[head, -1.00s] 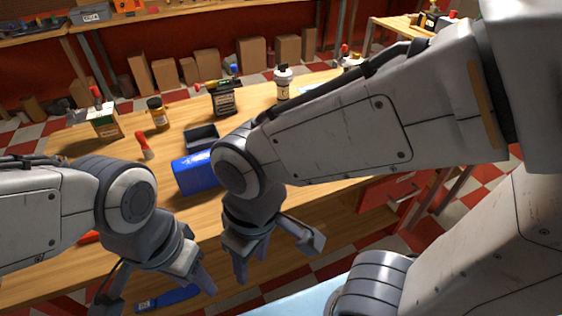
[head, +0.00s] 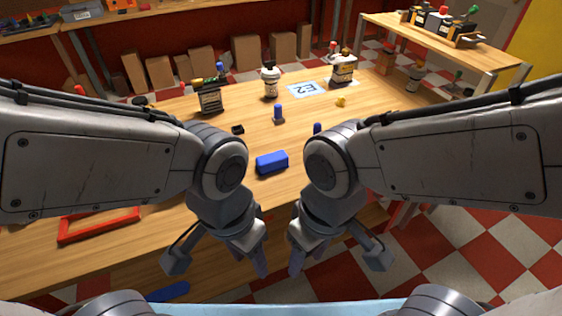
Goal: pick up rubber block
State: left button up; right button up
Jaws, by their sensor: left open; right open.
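A blue block (head: 272,162), which looks like the rubber block, lies on the wooden workbench (head: 190,113) near its front edge, between my two arms. My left gripper (head: 218,260) is open and empty, in front of the bench edge and to the left of the block. My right gripper (head: 336,260) is open and empty, in front of the bench edge and to the right of it. Neither gripper touches the block. My forearms hide parts of the bench on both sides.
Bottles (head: 269,83) stand at the back of the bench beside a white card (head: 308,89) marked E2. A small blue-topped item (head: 278,113) stands behind the block. A red frame (head: 100,224) lies at the left front.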

aim_at(273, 163)
jog(key=k, duration=0.65)
jog(key=z, duration=0.4)
jog(key=i, duration=1.65)
jog(key=u, duration=0.4)
